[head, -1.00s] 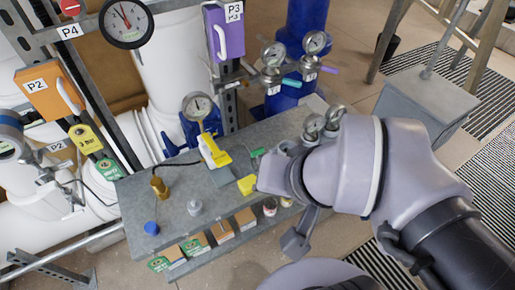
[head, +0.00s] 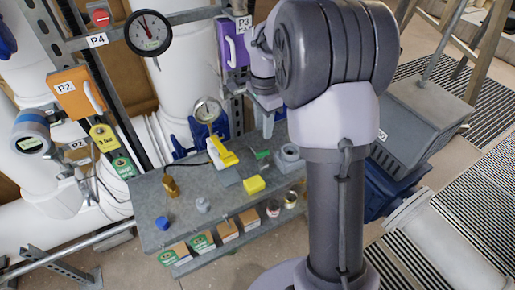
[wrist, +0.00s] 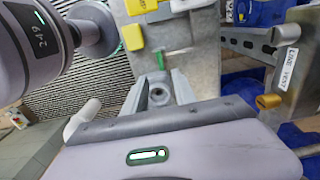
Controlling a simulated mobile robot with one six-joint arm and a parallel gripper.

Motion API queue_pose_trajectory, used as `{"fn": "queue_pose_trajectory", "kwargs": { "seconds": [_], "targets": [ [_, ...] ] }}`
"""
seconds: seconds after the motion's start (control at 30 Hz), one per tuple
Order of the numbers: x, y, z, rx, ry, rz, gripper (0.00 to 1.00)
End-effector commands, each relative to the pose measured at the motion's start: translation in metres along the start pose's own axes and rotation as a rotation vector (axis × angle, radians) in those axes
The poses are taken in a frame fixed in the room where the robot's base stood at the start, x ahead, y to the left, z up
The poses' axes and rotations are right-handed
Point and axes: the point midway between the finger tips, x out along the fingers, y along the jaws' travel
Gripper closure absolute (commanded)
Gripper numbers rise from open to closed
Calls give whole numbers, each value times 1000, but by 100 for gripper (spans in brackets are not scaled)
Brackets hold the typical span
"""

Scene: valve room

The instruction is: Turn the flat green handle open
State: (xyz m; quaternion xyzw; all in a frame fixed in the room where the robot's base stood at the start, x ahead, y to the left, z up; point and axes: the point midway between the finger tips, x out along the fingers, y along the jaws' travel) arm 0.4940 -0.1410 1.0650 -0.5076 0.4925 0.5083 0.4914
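A small flat green piece (head: 262,154) lies at the grey bench's right part, between a yellow block (head: 254,184) and a grey fitting with a round hole (head: 290,155). In the wrist view the green piece (wrist: 161,60) shows just beyond the fingertips. My gripper (head: 267,128) points down above the back right of the bench. In the wrist view my gripper (wrist: 158,82) has its fingers apart, with the grey fitting (wrist: 158,97) seen between them. The gripper looks empty; I cannot tell whether it touches anything. The teal-handled gauge valve seen earlier is hidden behind my arm.
The grey bench (head: 150,215) holds a yellow-and-white bottle (head: 222,152), a brass fitting (head: 170,187) and a blue cap (head: 162,222). A purple box P3 (head: 233,45) stands close to my gripper. A grey box (head: 420,120) stands at the right.

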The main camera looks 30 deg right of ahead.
Motion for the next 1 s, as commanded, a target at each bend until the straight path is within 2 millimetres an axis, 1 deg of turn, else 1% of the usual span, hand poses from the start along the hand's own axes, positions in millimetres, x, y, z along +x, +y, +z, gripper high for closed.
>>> {"fn": "queue_pose_trajectory", "kwargs": {
  "seconds": [0.03,0.1,0.2,0.3,0.4,0.5,0.73,0.77,0.9,1.0],
  "targets": [
    [22,0,0,0,-1,2,67],
    [43,0,1,0,-2,2,67],
    [69,0,1,-1,-1,1,67],
    [88,0,1,-1,-1,0,67],
    [100,0,1,-2,-1,0,67],
    [104,0,1,-2,-1,-1,67],
    [104,0,1,-2,0,-2,67],
    [104,0,1,-2,0,-2,71],
    [104,0,1,-2,0,-2,99],
    [104,0,1,-2,0,-2,100]
  ]
}}
